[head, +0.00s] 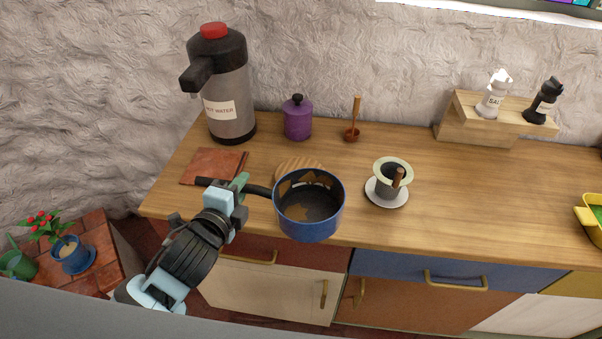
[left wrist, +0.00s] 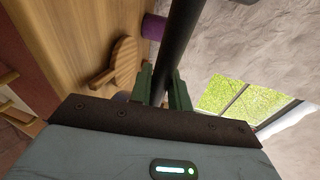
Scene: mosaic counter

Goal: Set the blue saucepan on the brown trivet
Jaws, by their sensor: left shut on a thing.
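The blue saucepan (head: 309,222) has a long black handle and a dark inside with brown patches. My left gripper (head: 240,186) is shut on its handle, which also shows as a black bar between the fingers in the left wrist view (left wrist: 181,40). The pan looks upright, in front of the round brown wooden trivet (head: 297,164) and over the counter's front part. It hides part of the trivet, which shows striped wood in the left wrist view (left wrist: 124,62). The exact gap under the pan cannot be told. My right gripper is not in view.
A flat reddish-brown square (head: 212,166) lies left of the trivet. A hot water dispenser (head: 228,95) and purple jar (head: 298,121) stand behind.

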